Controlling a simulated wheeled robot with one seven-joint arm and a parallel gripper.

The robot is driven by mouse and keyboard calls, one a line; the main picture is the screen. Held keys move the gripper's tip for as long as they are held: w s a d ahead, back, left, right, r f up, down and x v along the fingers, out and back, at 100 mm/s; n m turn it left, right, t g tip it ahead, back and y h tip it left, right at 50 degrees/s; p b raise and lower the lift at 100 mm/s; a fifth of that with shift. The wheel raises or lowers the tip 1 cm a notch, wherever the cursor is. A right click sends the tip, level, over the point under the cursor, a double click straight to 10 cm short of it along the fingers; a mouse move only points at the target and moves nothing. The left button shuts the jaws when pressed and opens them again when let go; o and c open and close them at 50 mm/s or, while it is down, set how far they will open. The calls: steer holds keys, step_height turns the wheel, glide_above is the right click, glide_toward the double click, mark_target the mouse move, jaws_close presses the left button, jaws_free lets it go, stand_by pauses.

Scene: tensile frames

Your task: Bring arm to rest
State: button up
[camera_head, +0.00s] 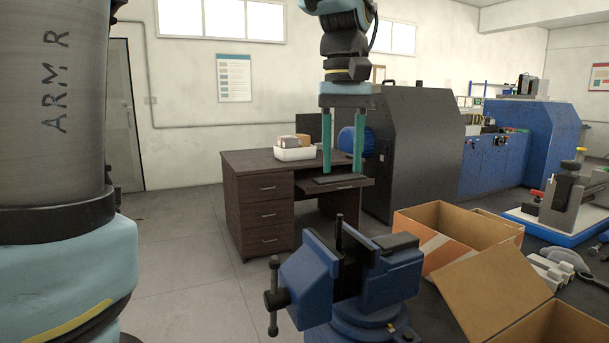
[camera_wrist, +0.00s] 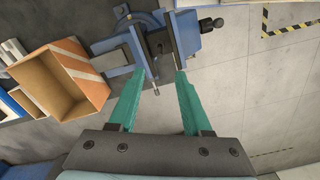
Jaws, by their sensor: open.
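My gripper (camera_head: 342,150) hangs pointing down in the upper middle of the head view, with two long teal fingers spread apart and nothing between them. In the wrist view the fingers of my gripper (camera_wrist: 160,92) are open, above the blue bench vise. The blue vise (camera_head: 310,283) stands below the gripper in the head view, with a dark upright pin (camera_head: 339,235) at its jaws. The vise also shows in the wrist view (camera_wrist: 187,42), beyond the fingertips. The fingers appear clear of it.
An open cardboard box (camera_head: 430,225) stands right of the vise, with another box (camera_head: 500,285) nearer. A dark desk (camera_head: 262,205) with a white bin (camera_head: 294,154) is behind. A blue-based device (camera_head: 560,222) sits at the right. The floor (camera_head: 180,255) at left is clear.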

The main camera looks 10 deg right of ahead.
steer(key=w+a+f+p, duration=0.1)
steer(key=w+a+f, duration=0.4)
steer(key=a+f, duration=0.6)
steer(key=s+a+f+n+t+p, duration=0.1)
steer(key=s+a+f, duration=0.2)
steer(key=a+f, duration=0.7)
steer(key=a, duration=0.4)
steer(key=shift+s+a+f+t, duration=0.15)
steer(key=shift+s+f+t, duration=0.15)
steer(key=shift+s+f, duration=0.1)
